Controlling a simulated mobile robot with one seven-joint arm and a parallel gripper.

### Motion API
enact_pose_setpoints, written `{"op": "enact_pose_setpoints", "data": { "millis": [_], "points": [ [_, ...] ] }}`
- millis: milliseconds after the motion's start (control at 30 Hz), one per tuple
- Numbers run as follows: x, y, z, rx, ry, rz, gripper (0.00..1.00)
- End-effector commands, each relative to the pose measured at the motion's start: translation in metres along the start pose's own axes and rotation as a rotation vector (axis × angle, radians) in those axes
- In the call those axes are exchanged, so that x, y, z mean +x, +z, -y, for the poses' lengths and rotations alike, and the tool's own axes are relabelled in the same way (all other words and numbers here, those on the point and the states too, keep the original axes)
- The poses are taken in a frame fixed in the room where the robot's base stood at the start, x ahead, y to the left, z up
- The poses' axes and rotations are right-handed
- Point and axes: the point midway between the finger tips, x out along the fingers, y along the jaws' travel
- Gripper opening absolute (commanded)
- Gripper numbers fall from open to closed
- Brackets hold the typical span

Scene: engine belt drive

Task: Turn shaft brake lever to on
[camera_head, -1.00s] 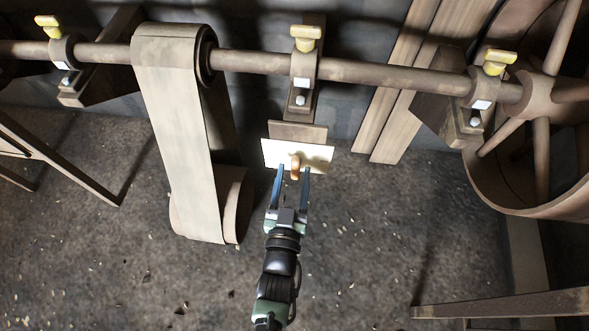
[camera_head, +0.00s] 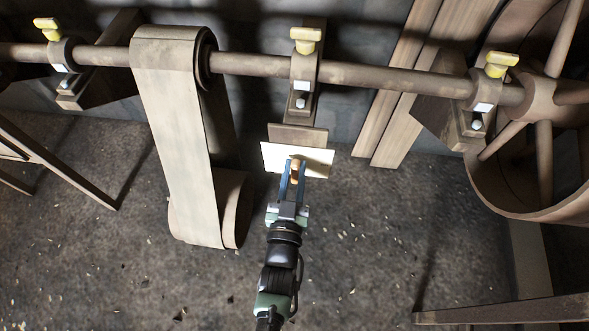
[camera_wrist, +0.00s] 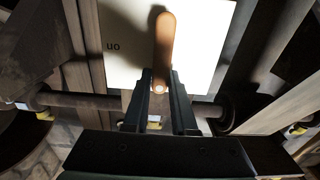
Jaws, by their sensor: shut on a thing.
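The brake lever is an orange-brown rounded handle (camera_head: 295,162) in front of a white plate (camera_head: 320,161), below the middle shaft bearing. In the wrist view the lever (camera_wrist: 164,40) stands nearly upright in the picture, with its pale-tipped lower end between my fingers. The plate (camera_wrist: 205,40) carries dark lettering to the left of the lever, which reads "on" upside down. Any other lettering is out of sight. My gripper (camera_head: 293,170) is shut on the lever; its two dark fingers (camera_wrist: 160,82) flank the lever's lower end.
A long shaft (camera_head: 400,75) runs across above the plate, with yellow-topped bearings (camera_head: 305,38). A wide flat belt (camera_head: 180,140) hangs to the left. Wooden planks (camera_head: 400,110) and a large spoked wheel (camera_head: 500,195) stand to the right. The floor around my arm is open.

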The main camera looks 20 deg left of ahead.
Motion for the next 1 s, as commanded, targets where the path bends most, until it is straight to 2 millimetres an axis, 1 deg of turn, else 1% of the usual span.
{"op": "enact_pose_setpoints", "data": {
  "millis": [233, 467, 667, 1000],
  "points": [
    [0.0, 0.0, 0.0, 0.021, -0.001, 0.001, 0.0],
    [0.0, -0.001, -0.002, 0.125, -0.002, 0.001, 0.0],
    [-0.001, 0.001, -0.006, 0.289, -0.003, 0.002, 0.0],
    [-0.001, 0.005, -0.015, 0.612, -0.002, 0.001, 0.0]
  ]
}}
